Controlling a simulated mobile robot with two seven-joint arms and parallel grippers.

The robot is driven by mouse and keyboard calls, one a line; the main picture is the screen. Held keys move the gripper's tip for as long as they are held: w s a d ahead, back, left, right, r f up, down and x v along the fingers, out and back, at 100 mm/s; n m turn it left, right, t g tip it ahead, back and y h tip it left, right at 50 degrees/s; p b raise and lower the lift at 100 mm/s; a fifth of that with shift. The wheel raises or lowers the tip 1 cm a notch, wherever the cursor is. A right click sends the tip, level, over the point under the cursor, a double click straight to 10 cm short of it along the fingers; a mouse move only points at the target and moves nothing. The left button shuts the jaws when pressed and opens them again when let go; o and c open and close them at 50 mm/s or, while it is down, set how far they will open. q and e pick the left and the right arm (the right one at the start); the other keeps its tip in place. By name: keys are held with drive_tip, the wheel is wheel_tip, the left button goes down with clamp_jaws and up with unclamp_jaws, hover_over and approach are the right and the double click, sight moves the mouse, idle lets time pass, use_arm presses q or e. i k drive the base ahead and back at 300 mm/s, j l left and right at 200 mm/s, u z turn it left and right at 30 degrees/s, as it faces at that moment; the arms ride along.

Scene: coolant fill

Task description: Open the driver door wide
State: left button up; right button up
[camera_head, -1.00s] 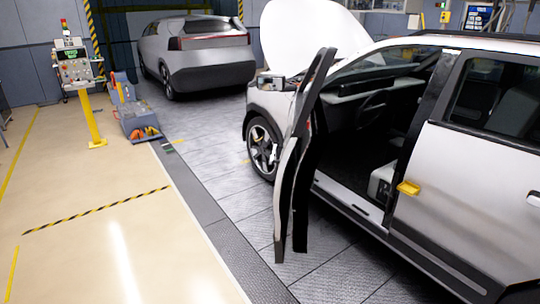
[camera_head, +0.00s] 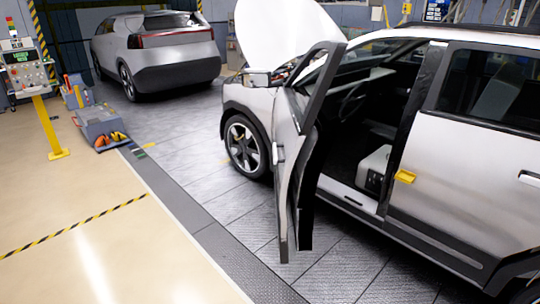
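The driver door (camera_head: 292,165) of the near silver car (camera_head: 455,165) stands swung out from the body, seen nearly edge-on. Its inner side faces the cabin and its window frame rises above. The doorway behind it is open, with the steering wheel (camera_head: 352,103), seat base (camera_head: 374,168) and sill (camera_head: 348,196) in view. Neither of my grippers shows in the head view, and nothing is seen touching the door.
The white hood (camera_head: 285,35) is raised. A second grey car (camera_head: 158,50) stands behind. At left are a control panel on a yellow post (camera_head: 47,125) and a grey tool cart (camera_head: 100,125). The beige floor (camera_head: 75,190) at left is clear, with a striped line (camera_head: 75,228).

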sight(308, 140)
drive_tip(key=j+z, duration=0.4)
drive_tip(key=j, duration=1.35)
drive_tip(key=i+l+u, duration=0.25)
drive_tip(key=i+l, duration=0.3)
drive_tip(key=i, duration=0.2)
drive_tip(key=i+l+u, duration=0.25)
drive_tip(key=i+l, duration=0.45)
drive_tip(key=i+l+u, duration=0.25)
drive_tip(key=i+l, duration=0.4)
drive_tip(key=l, duration=0.15)
